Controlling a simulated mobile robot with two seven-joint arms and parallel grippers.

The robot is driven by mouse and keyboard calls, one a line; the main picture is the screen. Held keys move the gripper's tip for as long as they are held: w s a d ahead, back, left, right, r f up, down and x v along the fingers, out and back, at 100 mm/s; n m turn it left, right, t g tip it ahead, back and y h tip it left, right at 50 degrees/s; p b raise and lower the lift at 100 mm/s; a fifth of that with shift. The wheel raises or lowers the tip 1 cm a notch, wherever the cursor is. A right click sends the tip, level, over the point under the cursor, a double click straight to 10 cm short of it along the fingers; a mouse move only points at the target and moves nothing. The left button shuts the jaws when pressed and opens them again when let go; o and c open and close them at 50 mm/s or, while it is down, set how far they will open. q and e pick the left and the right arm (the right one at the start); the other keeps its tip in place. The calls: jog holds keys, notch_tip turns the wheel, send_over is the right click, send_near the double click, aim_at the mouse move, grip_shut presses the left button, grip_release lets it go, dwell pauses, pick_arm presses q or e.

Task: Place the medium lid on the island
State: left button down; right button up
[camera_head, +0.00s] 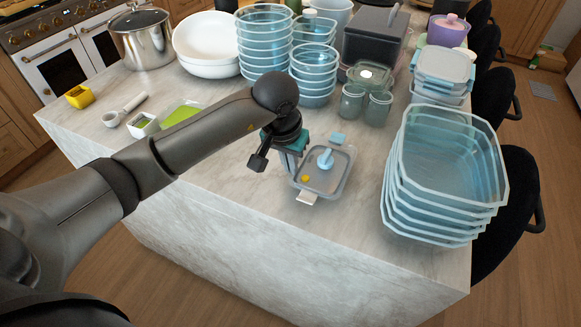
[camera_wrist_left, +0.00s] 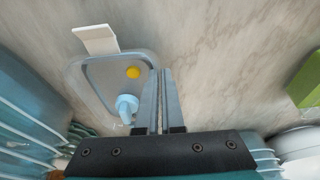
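The medium lid is likely the grey rectangular lid (camera_head: 313,181) with a pale blue knob, a yellow dot and side clips, at the island's front middle. In the left wrist view the lid (camera_wrist_left: 105,75) lies left of the fingers, its top face showing. My left gripper (camera_head: 290,165) is at the lid's left edge, pointing down. In the left wrist view its fingers (camera_wrist_left: 159,100) are close together with a narrow gap. Whether the lid's rim is between them is hidden, as is whether the lid rests fully on the marble island (camera_head: 240,205). My right gripper is not in view.
Stacked clear blue boxes (camera_head: 445,165) stand right of the lid. Two small jars (camera_head: 365,105) and stacked round bowls (camera_head: 314,75) stand behind it. A green item (camera_head: 181,114) and a white scoop (camera_head: 124,108) lie to the left. The marble front left is clear.

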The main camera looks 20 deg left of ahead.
pick_arm(q)
jog(key=shift+f, duration=0.5)
jog(key=shift+f, duration=0.15)
jog(key=c, duration=1.1)
grip_release()
jog(key=shift+o, duration=0.2)
jog(key=v, duration=1.2)
jog(key=shift+p, duration=0.45)
